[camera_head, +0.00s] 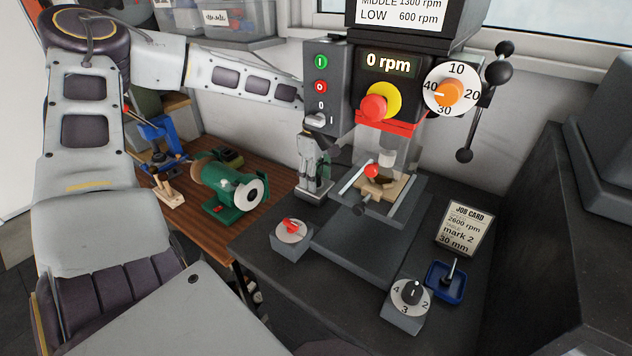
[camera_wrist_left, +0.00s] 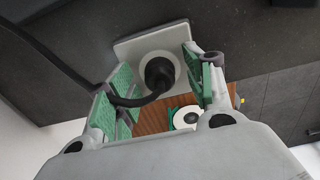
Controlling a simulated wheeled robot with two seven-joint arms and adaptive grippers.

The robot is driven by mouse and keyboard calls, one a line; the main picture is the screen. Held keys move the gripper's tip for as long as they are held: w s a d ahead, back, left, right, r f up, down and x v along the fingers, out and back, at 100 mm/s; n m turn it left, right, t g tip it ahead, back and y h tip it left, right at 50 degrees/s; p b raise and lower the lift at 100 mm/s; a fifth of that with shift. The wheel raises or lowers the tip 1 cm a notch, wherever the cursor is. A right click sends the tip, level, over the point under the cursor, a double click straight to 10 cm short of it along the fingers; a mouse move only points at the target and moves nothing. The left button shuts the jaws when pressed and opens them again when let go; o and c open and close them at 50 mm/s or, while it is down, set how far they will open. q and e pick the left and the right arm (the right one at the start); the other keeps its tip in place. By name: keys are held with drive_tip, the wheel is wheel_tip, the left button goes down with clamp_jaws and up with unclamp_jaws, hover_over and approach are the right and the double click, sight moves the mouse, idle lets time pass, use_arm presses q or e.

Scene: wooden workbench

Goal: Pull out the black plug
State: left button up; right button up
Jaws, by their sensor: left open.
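The black plug (camera_wrist_left: 160,73) sits in a pale square socket plate (camera_wrist_left: 125,50). Its black cable (camera_wrist_left: 55,62) curves off to the upper left in the left wrist view. My left gripper (camera_wrist_left: 160,88) is open, its green-padded fingers on either side of the plug. I see no clear contact between the pads and the plug. In the head view my left gripper (camera_head: 314,180) points down at the socket plate on the dark bench beside the drill press; the plug is hidden there. My right gripper is not in view.
The drill press table (camera_head: 370,235) stands right of the gripper, and the control box (camera_head: 325,75) is just above it. A red-knobbed dial (camera_head: 291,232) is in front. A green grinder (camera_head: 232,188) stands on the wooden bench to the left.

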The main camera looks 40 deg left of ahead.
use_arm(q)
clamp_jaws()
idle(0.3)
drive_tip(key=shift+r+p, duration=1.2)
drive_tip(key=shift+r, duration=1.85)
